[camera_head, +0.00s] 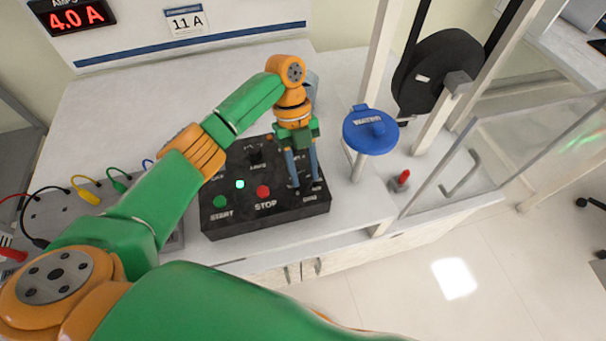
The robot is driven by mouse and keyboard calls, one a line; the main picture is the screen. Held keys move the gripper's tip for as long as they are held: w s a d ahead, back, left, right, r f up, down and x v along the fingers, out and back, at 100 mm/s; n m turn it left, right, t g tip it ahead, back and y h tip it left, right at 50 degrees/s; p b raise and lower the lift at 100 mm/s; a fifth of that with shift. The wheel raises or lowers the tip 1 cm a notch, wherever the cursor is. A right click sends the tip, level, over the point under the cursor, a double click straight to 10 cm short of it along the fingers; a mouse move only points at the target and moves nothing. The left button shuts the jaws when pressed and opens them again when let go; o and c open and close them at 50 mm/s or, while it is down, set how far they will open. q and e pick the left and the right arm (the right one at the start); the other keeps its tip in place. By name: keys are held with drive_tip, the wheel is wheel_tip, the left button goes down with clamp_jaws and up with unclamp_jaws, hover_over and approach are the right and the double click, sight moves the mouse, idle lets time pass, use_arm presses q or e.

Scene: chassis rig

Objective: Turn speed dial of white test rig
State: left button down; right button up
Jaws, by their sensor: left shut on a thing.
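The black control box (232,232) stands on the white bench, with a green START button (219,202), a red STOP button (263,191), a lit cyan lamp (240,184) and a black knob (256,157) at its back. My left gripper (303,184) points down onto the right part of the box's top, fingers around a small control there. It is shut on this control, which looks to be the speed dial; the fingers hide most of it and its marks. The white test rig's frame (380,50) stands to the right. My right gripper is out of view.
A clear guard panel (520,150) is farther right. Coloured cables (85,195) lie left.

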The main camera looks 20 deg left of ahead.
use_arm(q)
drive_tip(key=shift+m+b, duration=0.35)
drive_tip(key=shift+m, duration=0.15)
idle(0.3)
drive_tip(key=shift+c, duration=2.3)
unclamp_jaws()
drive_tip(key=shift+w+a+r+y+b, duration=0.15)
drive_tip(key=shift+w+r+b, duration=0.1)
drive_tip(key=shift+r, duration=0.4)
drive_tip(key=shift+w+a+r+y+b, duration=0.15)
drive_tip(key=shift+w+r+b, duration=0.1)
drive_tip(key=shift+r, duration=0.35)
drive_tip(key=p+v, duration=0.1)
drive_tip(key=v, duration=0.3)
drive_tip(key=shift+r, duration=0.2)
